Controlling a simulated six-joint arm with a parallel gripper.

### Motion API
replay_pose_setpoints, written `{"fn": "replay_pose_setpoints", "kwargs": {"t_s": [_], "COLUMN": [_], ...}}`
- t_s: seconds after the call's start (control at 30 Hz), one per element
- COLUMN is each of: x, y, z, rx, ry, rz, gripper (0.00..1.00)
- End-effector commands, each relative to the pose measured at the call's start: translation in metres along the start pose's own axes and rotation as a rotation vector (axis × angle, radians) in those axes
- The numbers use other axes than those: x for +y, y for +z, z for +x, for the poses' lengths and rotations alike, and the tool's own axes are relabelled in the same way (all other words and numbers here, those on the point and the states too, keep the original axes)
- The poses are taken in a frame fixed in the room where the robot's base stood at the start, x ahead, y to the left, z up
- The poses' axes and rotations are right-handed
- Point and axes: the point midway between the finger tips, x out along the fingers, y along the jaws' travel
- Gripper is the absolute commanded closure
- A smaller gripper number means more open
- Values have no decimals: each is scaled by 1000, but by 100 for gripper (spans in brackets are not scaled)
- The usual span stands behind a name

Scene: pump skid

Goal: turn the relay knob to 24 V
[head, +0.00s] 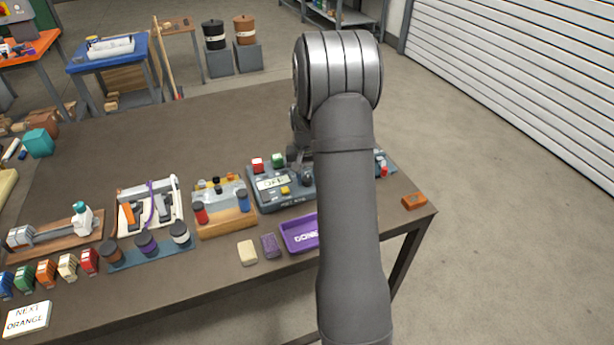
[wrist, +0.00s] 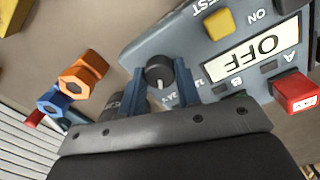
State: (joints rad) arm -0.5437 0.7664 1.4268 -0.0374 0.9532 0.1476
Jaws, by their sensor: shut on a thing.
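The relay knob (wrist: 160,72) is round and black with a short white pointer mark, seen in the wrist view on a blue-grey control panel (wrist: 150,42). My gripper (wrist: 161,82) has its two blue fingers on either side of the knob and is shut on it. The pointer mark faces the lower edge of the wrist picture, towards small printed markings that are partly hidden and too small to read surely. A white display (wrist: 240,58) on the panel reads OFF, upside down in this view. In the head view the panel (head: 256,200) is partly hidden by my arm.
A yellow button (wrist: 219,24) and a red block (wrist: 295,91) sit on the panel near the display. Orange and blue hex-shaped parts (wrist: 84,73) lie beside it. A purple tray (head: 298,238) stands in front.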

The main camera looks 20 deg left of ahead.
Motion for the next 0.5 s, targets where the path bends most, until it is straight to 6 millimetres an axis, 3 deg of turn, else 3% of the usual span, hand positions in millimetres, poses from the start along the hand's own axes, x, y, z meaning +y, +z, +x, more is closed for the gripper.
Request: {"fn": "replay_pose_setpoints", "kwargs": {"t_s": [0.47,0.5], "x": [0,0], "y": [-1,-1], "z": [-1,-1], "rx": [3,3], "ry": [0,0], "rz": [16,16], "gripper": [92,66]}}
